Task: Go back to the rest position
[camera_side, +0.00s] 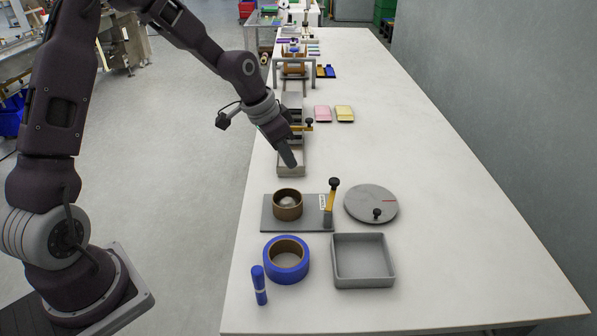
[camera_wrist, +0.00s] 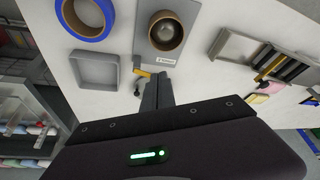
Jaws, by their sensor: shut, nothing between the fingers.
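My gripper (camera_side: 288,158) is shut and empty. It is in the air above the white table (camera_side: 430,165), near the long grey tray with black parts (camera_side: 291,170). In the wrist view my gripper (camera_wrist: 158,80) shows with its fingers together, over the edge of the grey plate with the yellow-handled lever. I cannot tell its exact height above the table.
A grey plate (camera_side: 270,222) bears a brown ring (camera_side: 288,209) and a yellow lever (camera_side: 331,197). Nearby are a round grey disc (camera_side: 371,195), a blue tape roll (camera_side: 274,271), a blue marker (camera_side: 260,290) and an empty grey tray (camera_side: 388,278). The table's right side is clear.

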